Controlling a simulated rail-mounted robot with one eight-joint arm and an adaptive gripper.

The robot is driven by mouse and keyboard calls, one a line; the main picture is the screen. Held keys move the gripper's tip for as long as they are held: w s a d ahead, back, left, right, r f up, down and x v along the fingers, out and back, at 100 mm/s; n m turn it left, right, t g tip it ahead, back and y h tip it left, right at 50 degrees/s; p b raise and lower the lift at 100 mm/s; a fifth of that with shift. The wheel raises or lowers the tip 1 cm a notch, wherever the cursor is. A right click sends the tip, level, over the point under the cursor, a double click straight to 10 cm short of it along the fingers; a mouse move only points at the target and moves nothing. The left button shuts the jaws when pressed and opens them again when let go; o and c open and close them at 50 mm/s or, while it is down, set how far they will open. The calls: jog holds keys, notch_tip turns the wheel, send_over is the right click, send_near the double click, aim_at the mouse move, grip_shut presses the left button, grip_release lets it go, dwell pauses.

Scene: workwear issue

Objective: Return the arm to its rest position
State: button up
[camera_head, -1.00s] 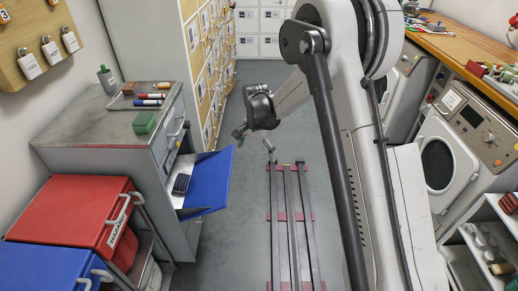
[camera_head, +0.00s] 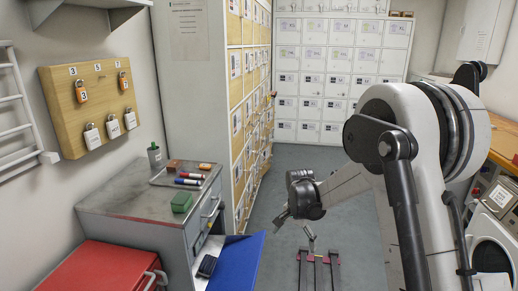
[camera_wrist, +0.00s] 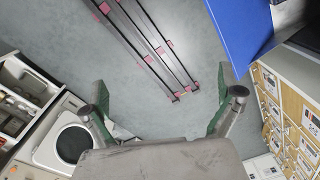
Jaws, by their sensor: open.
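My gripper (camera_head: 297,226) hangs in mid-air over the aisle in the head view, at the end of my raised, bent arm. It is to the right of the blue flap (camera_head: 237,265) on the grey cabinet. My gripper is open and holds nothing.
Dark rails with pink cross-pieces (camera_wrist: 152,40) lie on the floor below. Yellow-fronted lockers (camera_head: 238,110) stand behind the grey cabinet (camera_head: 125,215). A red bin (camera_head: 105,272) is at the front left. A white front-loading machine (camera_head: 490,250) stands at right.

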jog(key=s+d+r+n+t, duration=0.2)
jog(key=s+r, duration=0.5)
jog(key=r, duration=0.2)
jog(key=s+d+r+n+t, duration=0.1)
jog(key=s+d+r, duration=0.1)
jog(key=s+r, duration=0.7)
jog(key=s+d+r+n+t, duration=0.1)
jog(key=s+n+t, duration=0.1)
jog(key=s, duration=0.7)
jog(key=s+d+r+n+t, duration=0.1)
jog(key=s+r+n, duration=0.1)
jog(key=s, duration=0.7)
jog(key=shift+d+t, duration=0.15)
jog(key=shift+t, duration=0.25)
